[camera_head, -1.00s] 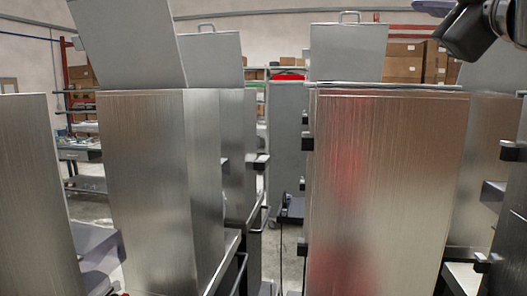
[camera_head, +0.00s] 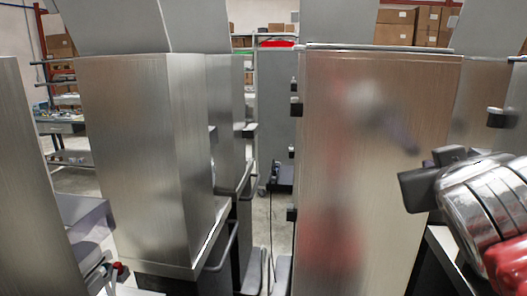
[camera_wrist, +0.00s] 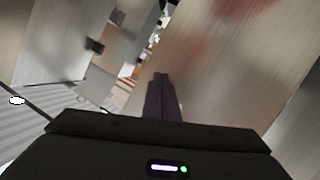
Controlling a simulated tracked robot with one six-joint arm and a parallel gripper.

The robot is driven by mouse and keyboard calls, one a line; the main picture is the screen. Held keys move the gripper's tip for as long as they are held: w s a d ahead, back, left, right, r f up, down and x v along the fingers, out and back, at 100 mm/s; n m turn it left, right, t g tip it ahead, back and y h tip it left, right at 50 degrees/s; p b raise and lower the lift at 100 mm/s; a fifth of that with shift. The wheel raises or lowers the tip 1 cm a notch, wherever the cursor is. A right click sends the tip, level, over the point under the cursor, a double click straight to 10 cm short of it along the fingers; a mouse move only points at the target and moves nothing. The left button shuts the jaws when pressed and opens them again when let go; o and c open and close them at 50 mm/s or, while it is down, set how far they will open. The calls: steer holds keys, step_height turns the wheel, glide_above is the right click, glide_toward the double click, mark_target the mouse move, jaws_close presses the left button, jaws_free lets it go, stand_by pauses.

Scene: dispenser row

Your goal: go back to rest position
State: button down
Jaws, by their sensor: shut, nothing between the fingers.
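My gripper (camera_head: 420,178) is at the right of the head view, in front of the right-hand steel dispenser (camera_head: 345,150), whose face carries a blurred reflection of my arm. In the wrist view the fingers of my gripper (camera_wrist: 160,80) are together and hold nothing. I cannot tell how close the fingertips are to the steel face. A second steel dispenser (camera_head: 120,150) stands on the left, with its lid (camera_head: 110,25) raised.
A narrow gap with bare floor (camera_head: 262,215) runs between the dispensers. Handles (camera_head: 225,245) and dark brackets (camera_head: 292,214) jut into it. Another steel dispenser (camera_head: 30,190) stands at the left edge. Cardboard boxes (camera_head: 410,25) are stacked behind.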

steer(key=s+a+f+g+y, duration=0.2)
steer(key=s+a+f, duration=0.1)
steer(key=f, duration=0.6)
steer(key=s+a+f+g+y, duration=0.2)
steer(key=s+a+f+g, duration=0.1)
steer(key=f, duration=0.7)
steer(key=s+a+f+g+y, duration=0.2)
steer(key=s+a+f, duration=0.3)
steer(key=f, duration=0.5)
steer(key=shift+a+f+n+g, duration=0.25)
steer(key=shift+a+g, duration=0.35)
steer(key=shift+a, duration=0.4)
steer(key=c, duration=2.5)
jaws_free()
